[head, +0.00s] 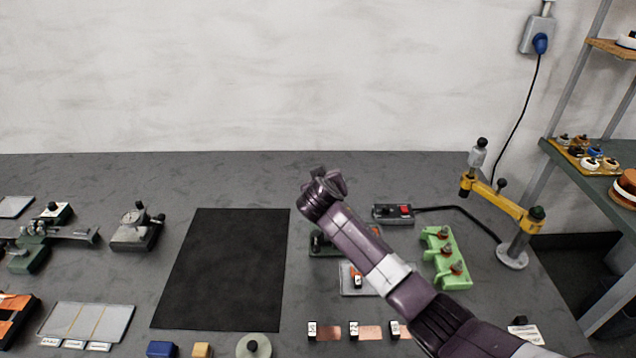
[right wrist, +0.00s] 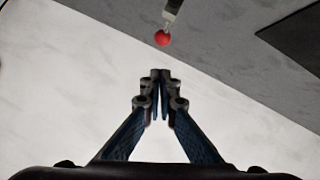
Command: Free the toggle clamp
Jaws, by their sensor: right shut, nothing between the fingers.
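A red ball knob (right wrist: 162,38) on a grey metal lever (right wrist: 172,12) shows at the top of the right wrist view; it looks like the toggle clamp's handle. In the head view a dark green base (head: 322,243), probably the clamp's, is mostly hidden behind my right arm. My right gripper (head: 322,180) is raised over the table. In the right wrist view my right gripper (right wrist: 160,76) is shut and empty, its tips just below the knob in the picture, with a gap between. My left gripper is not in view.
A black mat (head: 225,270) lies left of my right arm. A control box (head: 393,213) with a red button, a green rack (head: 443,258) and a yellow jointed arm stand (head: 505,205) are on the right. Copper foil strips (head: 370,332) lie in front. The table's back is clear.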

